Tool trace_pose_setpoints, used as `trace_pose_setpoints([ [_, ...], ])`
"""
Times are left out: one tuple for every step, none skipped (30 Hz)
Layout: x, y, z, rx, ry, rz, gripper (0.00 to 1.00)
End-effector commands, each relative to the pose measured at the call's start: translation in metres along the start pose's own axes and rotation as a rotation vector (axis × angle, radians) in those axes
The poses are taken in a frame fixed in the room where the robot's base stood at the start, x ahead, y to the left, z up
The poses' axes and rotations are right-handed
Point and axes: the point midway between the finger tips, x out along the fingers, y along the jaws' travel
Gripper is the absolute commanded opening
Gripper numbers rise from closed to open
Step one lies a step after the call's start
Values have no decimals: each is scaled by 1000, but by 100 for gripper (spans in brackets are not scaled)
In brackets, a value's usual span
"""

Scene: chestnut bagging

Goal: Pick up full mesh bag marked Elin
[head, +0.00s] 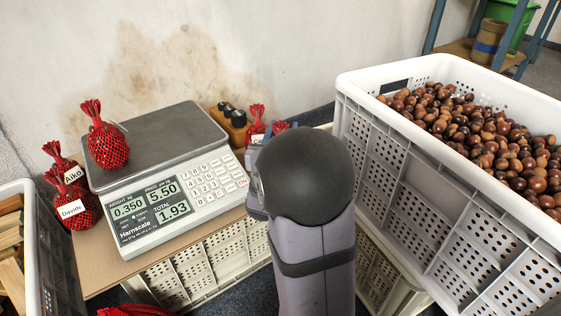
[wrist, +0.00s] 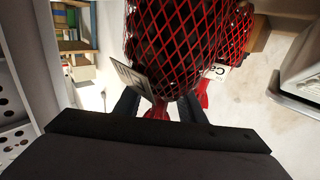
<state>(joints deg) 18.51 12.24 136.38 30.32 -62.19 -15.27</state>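Two red mesh bags stand behind my arm in the head view; the left one (head: 257,112) shows its red neck and part of a white tag, the other (head: 281,127) only its top. My gripper is mostly hidden behind my arm there. In the wrist view a full dark mesh bag (wrist: 175,45) is close ahead, with a tag (wrist: 134,76) I cannot read. My gripper (wrist: 157,106) has its fingers apart, one on each side of this bag's red neck, with gaps showing. A second bag (wrist: 236,38) beside it has a tag beginning "Ca". I see no readable Elin tag.
A scale (head: 165,180) reads 0.350 and carries a red mesh bag (head: 107,146), its tag edge-on. Bags tagged Aiko (head: 58,160) and Davide (head: 72,214) stand left. A crate of chestnuts (head: 400,160) stands right.

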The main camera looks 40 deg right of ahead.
Motion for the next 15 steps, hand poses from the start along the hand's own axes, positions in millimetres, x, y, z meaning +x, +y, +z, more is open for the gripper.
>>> trace_pose_setpoints([
  [0, 0, 0, 0, 0, 0, 36],
  [0, 0, 0, 0, 0, 0, 36],
  [0, 0, 0, 0, 0, 0, 27],
  [0, 0, 0, 0, 0, 0, 20],
  [0, 0, 0, 0, 0, 0, 12],
  [0, 0, 0, 0, 0, 0, 3],
  [0, 0, 0, 0, 0, 0, 0],
  [0, 0, 0, 0, 0, 0, 0],
  [0, 0, 0, 0, 0, 0, 0],
  [0, 0, 0, 0, 0, 0, 0],
  [0, 0, 0, 0, 0, 0, 0],
  [0, 0, 0, 0, 0, 0, 0],
  [0, 0, 0, 0, 0, 0, 0],
  [0, 0, 0, 1, 0, 0, 0],
  [0, 0, 0, 1, 0, 0, 0],
])
